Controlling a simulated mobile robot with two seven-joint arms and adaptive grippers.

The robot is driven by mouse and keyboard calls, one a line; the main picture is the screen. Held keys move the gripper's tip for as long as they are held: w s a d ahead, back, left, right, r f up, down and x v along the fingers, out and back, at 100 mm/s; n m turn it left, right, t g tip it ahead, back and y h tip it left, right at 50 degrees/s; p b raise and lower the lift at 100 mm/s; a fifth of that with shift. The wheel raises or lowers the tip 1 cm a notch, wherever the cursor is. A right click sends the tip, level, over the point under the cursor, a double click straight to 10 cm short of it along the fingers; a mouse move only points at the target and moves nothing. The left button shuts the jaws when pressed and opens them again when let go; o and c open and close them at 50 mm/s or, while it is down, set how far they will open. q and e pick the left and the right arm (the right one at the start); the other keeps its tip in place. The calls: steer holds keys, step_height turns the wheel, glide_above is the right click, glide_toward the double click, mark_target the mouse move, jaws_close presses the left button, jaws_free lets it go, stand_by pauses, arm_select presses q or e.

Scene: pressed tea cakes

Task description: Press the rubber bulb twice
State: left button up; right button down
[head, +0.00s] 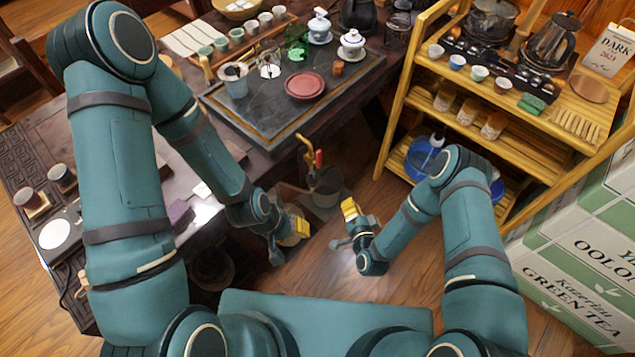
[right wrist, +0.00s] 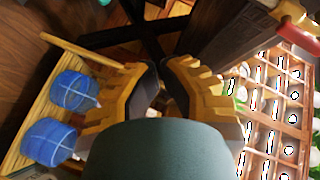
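I cannot pick out the rubber bulb for certain. A small white bottle with a dark top (head: 437,139) stands at a blue bowl (head: 419,158) on the rack's lowest shelf. My right gripper (head: 350,210) hangs over the floor, left of the rack and apart from it. In the right wrist view its two yellow-padded fingers (right wrist: 161,85) stand a little apart, with nothing seen between them. My left gripper (head: 299,228) hangs near the table's front edge; its finger gap is not clear.
The bamboo rack (head: 398,90) with cups, jars and a kettle stands at the right. A dark bin (head: 324,188) with tools stands beyond my grippers. The tea table (head: 130,150) fills the left. Green tea boxes (head: 585,285) stand at the lower right. Some floor between is clear.

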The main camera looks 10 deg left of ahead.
mark_target(314, 181)
steer(key=shift+a, duration=0.1)
steer(key=w+a+b, duration=0.1)
steer(key=w+a, duration=0.4)
steer(key=a, duration=0.2)
steer(key=shift+b, duration=0.35)
steer(key=shift+w, duration=0.15)
stand_by(1.2)
steer(key=shift+w+a, duration=0.2)
steer(key=shift+a, duration=0.1)
steer(key=shift+w+a, duration=0.4)
steer(key=shift+a, duration=0.2)
stand_by(1.0)
stand_by(0.3)
steer(key=shift+s+d+p, duration=0.3)
steer(key=shift+s+d, duration=0.35)
steer(key=shift+d, duration=0.3)
